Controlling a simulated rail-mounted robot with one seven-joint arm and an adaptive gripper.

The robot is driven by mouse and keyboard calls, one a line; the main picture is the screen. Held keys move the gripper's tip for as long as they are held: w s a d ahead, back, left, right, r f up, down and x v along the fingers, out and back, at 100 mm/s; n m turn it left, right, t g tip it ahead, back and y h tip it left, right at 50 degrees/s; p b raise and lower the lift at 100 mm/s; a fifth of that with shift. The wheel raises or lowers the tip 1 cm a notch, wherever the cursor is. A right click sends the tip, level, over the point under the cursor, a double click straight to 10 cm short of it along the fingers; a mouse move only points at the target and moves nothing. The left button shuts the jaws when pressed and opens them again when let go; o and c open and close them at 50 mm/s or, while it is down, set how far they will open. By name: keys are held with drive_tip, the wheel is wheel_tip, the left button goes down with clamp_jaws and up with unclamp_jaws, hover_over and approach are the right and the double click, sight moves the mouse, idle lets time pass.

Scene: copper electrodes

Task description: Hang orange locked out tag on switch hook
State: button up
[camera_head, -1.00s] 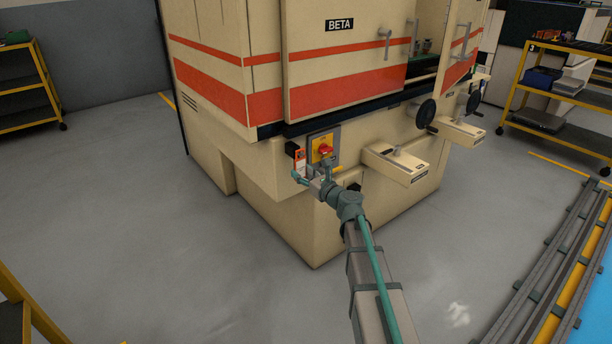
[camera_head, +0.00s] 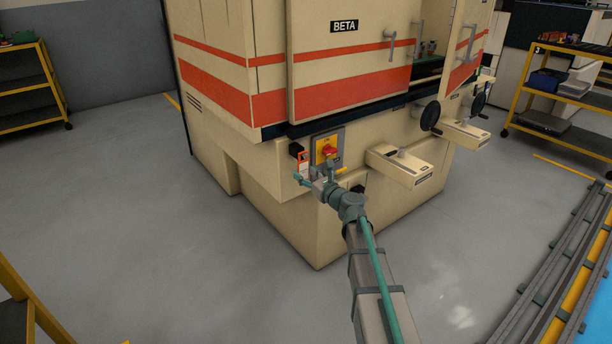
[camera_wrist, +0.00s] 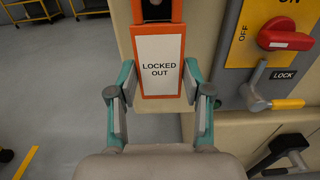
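The orange-framed white tag reading "LOCKED OUT" (camera_wrist: 159,51) is upright, with its lower part between my fingers in the wrist view. In the head view the tag (camera_head: 303,161) is just left of the switch. My gripper (camera_wrist: 160,82) has its two teal fingertips apart, one at each side edge of the tag. I cannot tell whether they press on it. A black part (camera_wrist: 157,10) shows at the tag's top opening; how the tag sits on it is unclear. The red switch handle (camera_wrist: 285,36) is on a yellow plate to the right, above a grey hook-like lever (camera_wrist: 253,88) with a yellow end.
The beige BETA machine (camera_head: 345,75) fills the middle of the head view, with ledges and black handwheels (camera_head: 429,115) at right. A black handle-like part (camera_wrist: 284,152) is low right in the wrist view.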

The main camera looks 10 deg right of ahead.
drive_tip(key=o, duration=0.4)
drive_tip(key=shift+c, duration=0.2)
